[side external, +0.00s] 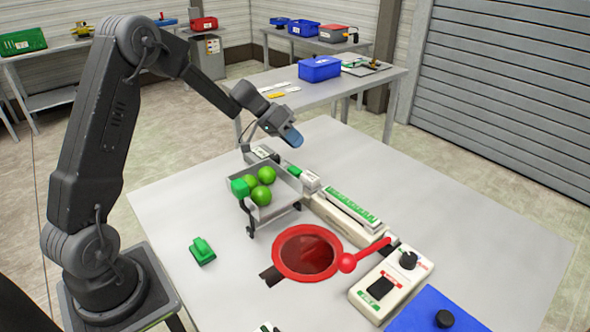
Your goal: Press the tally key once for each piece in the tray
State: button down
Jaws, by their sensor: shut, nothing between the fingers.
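A grey metal tray (277,207) stands on short black legs on the white table. Three green balls (261,195) lie in it, and a green cube (239,187) sits at its left corner; I cannot tell whether the cube is inside or on the rim. A cream control box (362,297) at the right has a black square (381,286), a black knob (408,260) and green and red labels. I cannot tell for sure which part is the tally key. My gripper (292,139) is shut and empty, in the air above and behind the tray.
The back right tabletop is clear.

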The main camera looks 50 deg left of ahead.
aim_at(294, 168)
notch_tip(294, 168, up, 4)
jog(key=shift+f, duration=0.1)
jog(key=shift+f, duration=4.4)
jog(key=shift+f, duration=0.1)
jog(key=shift+f, duration=0.35)
jog(key=shift+f, duration=0.45)
jog(key=shift+r, duration=0.9)
